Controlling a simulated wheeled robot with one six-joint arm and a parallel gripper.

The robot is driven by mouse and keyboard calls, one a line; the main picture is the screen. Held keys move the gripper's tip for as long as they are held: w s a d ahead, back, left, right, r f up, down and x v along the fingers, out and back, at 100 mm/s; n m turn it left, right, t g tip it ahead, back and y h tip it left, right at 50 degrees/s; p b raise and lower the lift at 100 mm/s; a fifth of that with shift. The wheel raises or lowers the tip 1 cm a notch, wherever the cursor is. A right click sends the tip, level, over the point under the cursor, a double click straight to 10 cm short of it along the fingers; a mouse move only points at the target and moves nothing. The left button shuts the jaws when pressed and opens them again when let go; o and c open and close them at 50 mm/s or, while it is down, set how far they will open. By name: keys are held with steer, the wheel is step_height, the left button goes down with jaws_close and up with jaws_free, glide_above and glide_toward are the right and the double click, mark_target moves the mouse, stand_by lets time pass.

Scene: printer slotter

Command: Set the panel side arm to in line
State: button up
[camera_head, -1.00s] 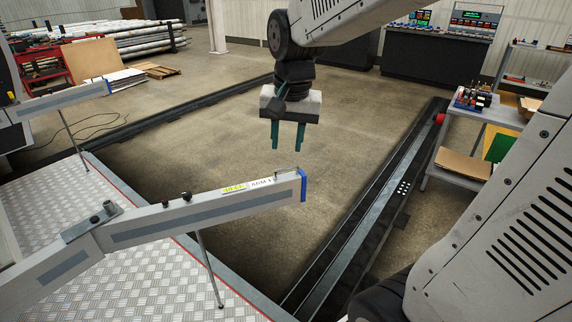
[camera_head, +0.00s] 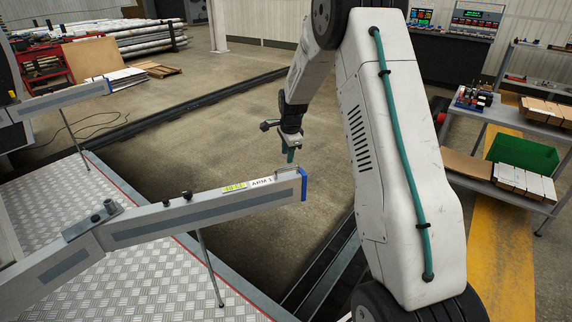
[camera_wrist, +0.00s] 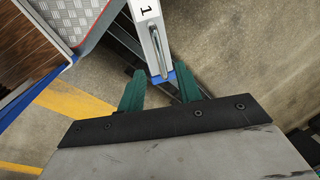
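The panel side arm (camera_head: 200,208) is a light grey beam labelled ARM 1, with a blue end cap (camera_head: 304,184) and a small metal handle (camera_head: 288,170) on top near that end. It meets another grey section at a bracket (camera_head: 92,222) with black knobs, at a visible bend. My gripper (camera_head: 290,158) points down just beyond the beam's end, above the handle. In the wrist view, my gripper (camera_wrist: 160,70) has its two green fingers apart, with the beam's end (camera_wrist: 150,30) and the handle (camera_wrist: 158,48) between and beyond the fingertips. I cannot tell whether they touch.
A second grey arm (camera_head: 65,98) stands at the left. A checker-plate platform (camera_head: 150,280) lies under the beam, and a thin support leg (camera_head: 210,265) stands beneath it. A shelf cart (camera_head: 480,115) with boxes is at the right. Open floor lies behind the beam.

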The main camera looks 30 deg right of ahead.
mark_target(286, 168)
steer(key=f, duration=0.2)
steer(key=w+f, duration=0.1)
steer(key=f, duration=0.2)
steer(key=shift+d+f, duration=0.1)
steer(key=shift+f, duration=0.15)
jaws_close()
